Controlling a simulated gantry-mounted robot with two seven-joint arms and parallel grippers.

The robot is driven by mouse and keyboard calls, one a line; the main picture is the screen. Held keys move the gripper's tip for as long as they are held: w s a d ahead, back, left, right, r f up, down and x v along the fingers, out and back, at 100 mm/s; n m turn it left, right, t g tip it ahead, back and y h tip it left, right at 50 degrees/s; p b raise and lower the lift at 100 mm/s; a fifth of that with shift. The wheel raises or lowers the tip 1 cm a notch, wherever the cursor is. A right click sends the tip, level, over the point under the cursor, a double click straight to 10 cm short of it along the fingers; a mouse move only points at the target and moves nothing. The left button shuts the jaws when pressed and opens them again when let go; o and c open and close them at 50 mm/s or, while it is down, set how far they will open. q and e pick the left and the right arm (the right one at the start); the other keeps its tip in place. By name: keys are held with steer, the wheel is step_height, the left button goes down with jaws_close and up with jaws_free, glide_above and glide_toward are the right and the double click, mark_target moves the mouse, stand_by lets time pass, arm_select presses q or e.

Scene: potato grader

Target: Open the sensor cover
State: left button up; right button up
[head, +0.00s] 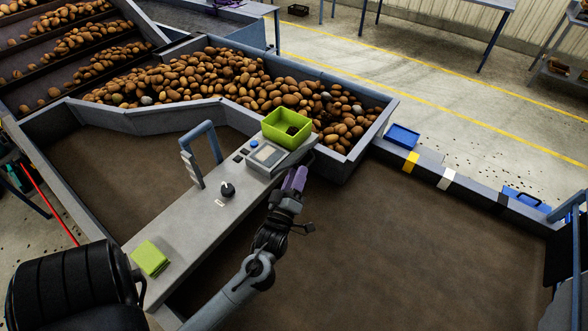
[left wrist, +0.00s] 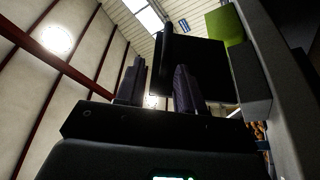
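My left gripper (head: 295,179), with purple fingers, is beside the right edge of the grey console, just below the green bin. In the left wrist view its two fingers (left wrist: 158,86) stand apart with a gap between them. A dark flat panel (left wrist: 205,68) with a narrow upright edge shows behind the fingers. It may be the sensor cover, but I cannot tell for sure or whether the fingers touch it. A grey box with a pale panel (head: 268,154) sits on the console beside the green bin. My right gripper is not in view.
The green bin (head: 275,132) holds dark bits. The console (head: 190,228) carries a black knob (head: 227,189), a blue-grey arched handle (head: 211,132) and a green pad (head: 150,258). Potatoes (head: 215,75) fill the trough behind. The brown bed (head: 400,240) to the right is clear.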

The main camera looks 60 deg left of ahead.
arm_select(q)
steer(key=v, duration=0.4)
steer(key=shift+s+d, duration=0.1)
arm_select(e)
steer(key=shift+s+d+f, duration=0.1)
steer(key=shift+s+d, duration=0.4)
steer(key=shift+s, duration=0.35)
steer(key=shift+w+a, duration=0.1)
